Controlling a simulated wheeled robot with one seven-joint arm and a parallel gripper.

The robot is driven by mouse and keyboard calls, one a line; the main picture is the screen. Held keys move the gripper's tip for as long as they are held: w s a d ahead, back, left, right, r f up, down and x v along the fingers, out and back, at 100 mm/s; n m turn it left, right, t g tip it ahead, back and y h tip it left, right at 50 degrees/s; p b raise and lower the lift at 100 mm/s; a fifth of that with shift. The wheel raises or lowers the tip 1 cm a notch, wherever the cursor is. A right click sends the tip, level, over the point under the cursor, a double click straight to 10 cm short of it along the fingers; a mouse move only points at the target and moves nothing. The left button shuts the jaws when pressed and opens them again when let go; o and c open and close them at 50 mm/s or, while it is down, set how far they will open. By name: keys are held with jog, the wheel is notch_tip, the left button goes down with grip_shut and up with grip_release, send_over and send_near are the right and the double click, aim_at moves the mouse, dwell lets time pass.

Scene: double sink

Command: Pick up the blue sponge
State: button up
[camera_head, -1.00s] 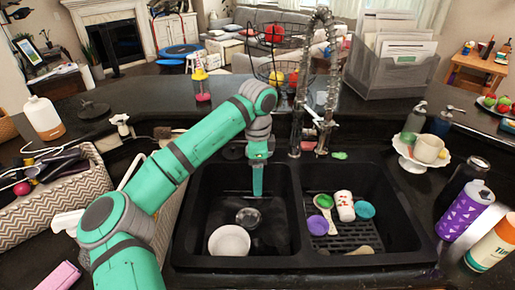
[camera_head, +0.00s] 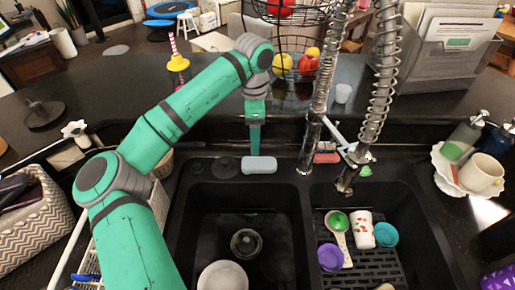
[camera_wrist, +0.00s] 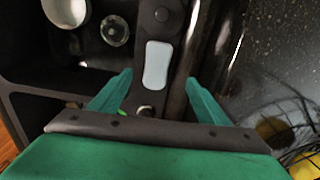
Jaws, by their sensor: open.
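The blue sponge (camera_head: 259,165), a pale blue-grey block, lies on the back ledge of the black sink, behind the left basin. In the wrist view the sponge (camera_wrist: 157,64) shows between and beyond the two green fingers. My gripper (camera_head: 255,148) points down just behind or above the sponge in the head view; the exact gap is hard to judge. In the wrist view my gripper (camera_wrist: 159,79) has its fingers spread wide with nothing between them.
The left basin holds a white bowl (camera_head: 222,276). The right basin holds a purple bowl (camera_head: 330,257), a teal bowl (camera_head: 386,234) and a patterned cup (camera_head: 361,230). The tall coiled faucet (camera_head: 318,110) stands right of the sponge. A reddish block (camera_head: 327,158) lies behind it.

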send_over(256, 162)
jog(key=f, duration=0.2)
jog(key=s+f, duration=0.1)
jog(key=f, duration=0.1)
jog(key=shift+d+f, duration=0.15)
jog(key=shift+d, duration=0.05)
jog(key=shift+f, duration=0.3)
jog(key=shift+a+f, duration=0.2)
jog(key=shift+f, duration=0.35)
jog(key=shift+w+f, duration=0.25)
jog(key=shift+f, duration=0.85)
jog(key=shift+w+f, duration=0.2)
jog(key=shift+f, duration=0.9)
jog(key=c, duration=1.2)
jog(key=shift+r, duration=0.1)
